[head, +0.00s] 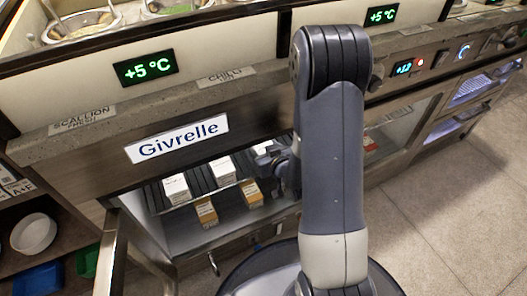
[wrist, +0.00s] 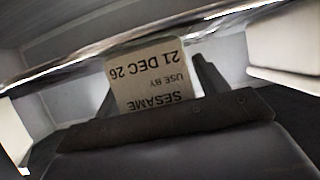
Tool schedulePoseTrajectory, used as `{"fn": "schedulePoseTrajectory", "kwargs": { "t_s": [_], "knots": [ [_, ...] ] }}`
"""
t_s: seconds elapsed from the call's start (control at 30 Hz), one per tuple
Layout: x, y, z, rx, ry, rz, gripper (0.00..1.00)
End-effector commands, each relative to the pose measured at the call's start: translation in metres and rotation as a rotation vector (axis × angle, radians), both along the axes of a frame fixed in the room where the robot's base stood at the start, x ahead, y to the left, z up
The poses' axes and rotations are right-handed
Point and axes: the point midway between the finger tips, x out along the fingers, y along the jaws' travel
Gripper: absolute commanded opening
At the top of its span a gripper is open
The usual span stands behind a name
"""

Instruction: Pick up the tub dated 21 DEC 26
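The tub dated 21 DEC 26 (wrist: 155,75) shows in the wrist view, upper middle. Its pale label reads SESAME, USE BY, 21 DEC 26, upside down. My gripper (wrist: 160,85) is at the tub, with one dark finger along each side of it. The fingers are apart with the tub between them; whether they press on it I cannot tell. The dark palm hides the label's near edge. In the head view my gripper (head: 283,168) is in the open refrigerated compartment, at its right side, partly hidden by my arm. I cannot tell which tub there is the dated one.
White-topped tubs (head: 177,188) (head: 222,170) stand on the upper rack, orange-brown ones (head: 206,211) (head: 251,193) below. In the wrist view a shiny metal rail (wrist: 80,62) crosses beyond the tub, and a white tub (wrist: 285,45) is at right. The counter edge (head: 150,110) overhangs.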

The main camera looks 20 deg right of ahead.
Motion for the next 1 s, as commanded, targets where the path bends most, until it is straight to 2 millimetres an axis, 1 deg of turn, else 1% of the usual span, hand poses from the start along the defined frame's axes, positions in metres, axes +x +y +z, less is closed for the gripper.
{"fn": "schedulePoseTrajectory", "kwargs": {
  "t_s": [0.03, 0.07, 0.53, 0.83, 1.0],
  "knots": [
    [-0.0001, 0.0, -0.0001, 0.0, 0.0, 0.0, 0.64],
    [-0.0001, 0.0, -0.0001, 0.0, 0.0, 0.0, 0.62],
    [-0.0003, -0.0001, -0.0001, 0.0, 0.0, 0.0, 0.24],
    [0.0005, 0.0001, 0.0017, -0.001, -0.002, 0.0, 0.23],
    [0.0039, 0.0009, 0.0088, 0.0, -0.003, 0.0, 0.23]
  ]
}}
